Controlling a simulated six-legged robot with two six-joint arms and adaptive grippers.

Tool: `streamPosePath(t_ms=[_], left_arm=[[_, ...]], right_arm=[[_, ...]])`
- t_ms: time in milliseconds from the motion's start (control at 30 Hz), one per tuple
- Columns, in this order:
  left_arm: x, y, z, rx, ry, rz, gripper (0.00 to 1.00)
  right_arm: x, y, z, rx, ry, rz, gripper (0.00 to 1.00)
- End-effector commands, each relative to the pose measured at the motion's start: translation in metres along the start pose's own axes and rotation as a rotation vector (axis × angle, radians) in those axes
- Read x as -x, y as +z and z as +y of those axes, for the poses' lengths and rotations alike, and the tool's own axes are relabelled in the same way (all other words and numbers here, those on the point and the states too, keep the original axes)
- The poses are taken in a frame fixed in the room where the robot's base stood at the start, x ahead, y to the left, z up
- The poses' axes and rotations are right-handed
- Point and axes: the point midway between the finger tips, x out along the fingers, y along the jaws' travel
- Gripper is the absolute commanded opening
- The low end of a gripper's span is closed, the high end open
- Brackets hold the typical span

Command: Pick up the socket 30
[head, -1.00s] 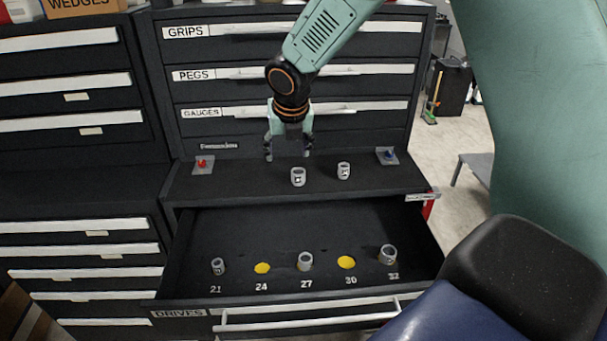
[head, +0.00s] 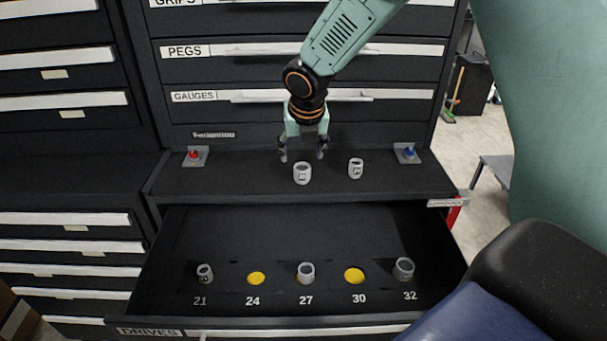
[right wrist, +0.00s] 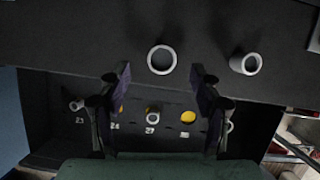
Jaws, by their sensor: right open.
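Two grey sockets stand upright on the cabinet's black top ledge. The left, larger socket (head: 302,174) has a dark number too small to read surely; by size it looks like the socket 30. The smaller socket (head: 355,169) stands to its right. My right gripper (head: 303,153) is open and empty, pointing down just behind and above the left socket. In the right wrist view the left socket's round rim (right wrist: 162,73) shows between the two fingers (right wrist: 161,78), apart from both; the smaller socket (right wrist: 246,65) lies outside them, to the right. My left gripper is not in view.
An open drawer (head: 310,225) below holds sockets above labels 21 (head: 205,273), 27 (head: 306,272) and 32 (head: 403,268). Yellow round spots at 24 (head: 256,278) and 30 (head: 354,275) are empty. A red knob (head: 194,153) and a blue knob (head: 408,152) sit at the ledge's ends.

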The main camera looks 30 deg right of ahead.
Motion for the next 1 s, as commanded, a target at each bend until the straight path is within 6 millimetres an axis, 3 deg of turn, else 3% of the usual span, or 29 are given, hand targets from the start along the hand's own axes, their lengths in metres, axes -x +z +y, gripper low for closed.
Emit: streamPosePath(t_ms=[500, 800, 1000], left_arm=[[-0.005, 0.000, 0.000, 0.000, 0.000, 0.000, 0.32], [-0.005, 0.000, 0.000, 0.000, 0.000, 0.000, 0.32], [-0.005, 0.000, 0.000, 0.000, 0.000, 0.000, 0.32]], right_arm=[[-0.063, -0.005, -0.002, 0.000, -0.001, 0.002, 0.64], [-0.067, -0.003, -0.004, -0.001, 0.000, 0.001, 0.64], [-0.068, -0.002, -0.004, -0.001, 0.000, 0.001, 0.47]])
